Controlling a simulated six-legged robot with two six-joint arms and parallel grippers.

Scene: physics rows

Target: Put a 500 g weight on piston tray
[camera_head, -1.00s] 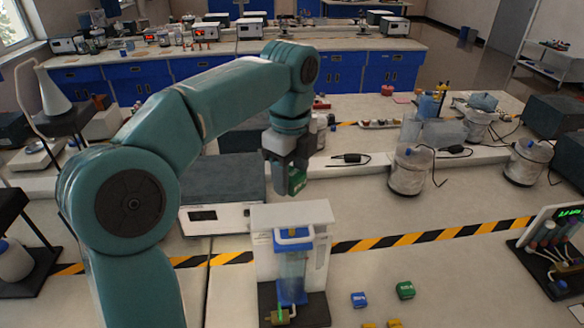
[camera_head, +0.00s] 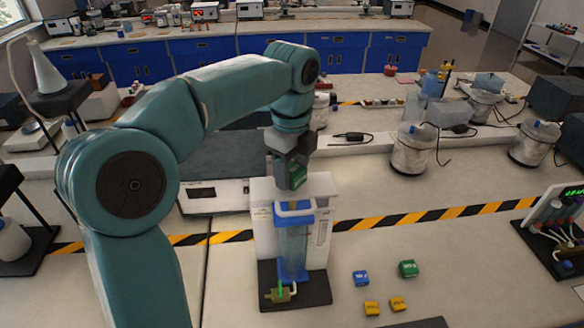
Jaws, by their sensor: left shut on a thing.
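My left gripper (camera_head: 290,176) is shut on a green weight (camera_head: 298,177) and holds it in the air above the piston apparatus. The apparatus has a clear blue cylinder (camera_head: 292,252) on a dark base, with a white back panel (camera_head: 320,187). The blue piston tray (camera_head: 281,218) with a white rim is at the top of the cylinder, below the held weight and apart from it. Another green weight (camera_head: 408,268), a blue weight (camera_head: 361,278) and two yellow weights (camera_head: 372,308) (camera_head: 398,304) lie on the table to the right. My right gripper is not in view.
A white and grey instrument (camera_head: 215,195) stands behind and left of the apparatus. Glass jars (camera_head: 411,150) stand at the back right. A rack with tubes (camera_head: 555,225) is at the far right. The table right of the small weights is clear.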

